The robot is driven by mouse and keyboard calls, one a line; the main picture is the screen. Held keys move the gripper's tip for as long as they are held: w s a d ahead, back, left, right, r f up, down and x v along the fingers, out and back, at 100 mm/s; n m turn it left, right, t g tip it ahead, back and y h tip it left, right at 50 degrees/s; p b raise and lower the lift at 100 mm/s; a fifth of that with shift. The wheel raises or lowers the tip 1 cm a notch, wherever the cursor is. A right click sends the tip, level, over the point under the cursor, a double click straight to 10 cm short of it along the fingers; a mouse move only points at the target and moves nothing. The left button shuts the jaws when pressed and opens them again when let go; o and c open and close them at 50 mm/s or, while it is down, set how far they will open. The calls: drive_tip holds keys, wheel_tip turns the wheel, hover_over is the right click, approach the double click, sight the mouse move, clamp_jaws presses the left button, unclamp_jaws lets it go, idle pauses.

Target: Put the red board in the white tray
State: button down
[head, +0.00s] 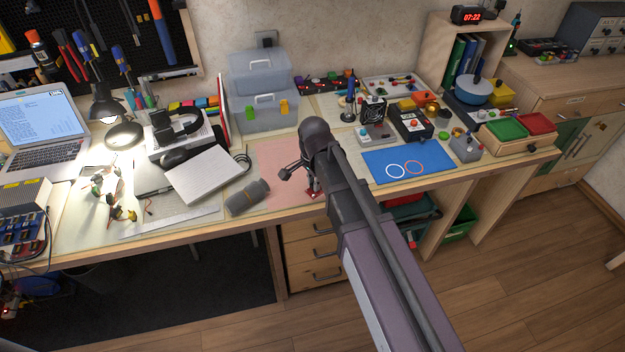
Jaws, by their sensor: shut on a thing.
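The red board (313,195) shows as a small red piece at the front of the pink mat, just left of my arm. My gripper (311,184) points down over the mat and is shut on the red board; my wrist and forearm hide much of both. I cannot tell whether the board touches the mat. A shallow whitish tray (366,81) with small coloured parts lies at the back of the bench, right of the clear boxes; I cannot be sure it is the white tray.
The pink mat (275,158) is mostly clear. A grey roll (247,197) and a pale flat case (207,175) lie to its left. A blue mat (410,165) with two rings lies to the right. Clear stacked boxes (262,90) and a small fan (373,109) stand behind.

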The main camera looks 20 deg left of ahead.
drive_tip(key=shift+r, duration=0.1)
idle(0.4)
wheel_tip(320, 180, up, 24)
drive_tip(key=p, duration=2.4)
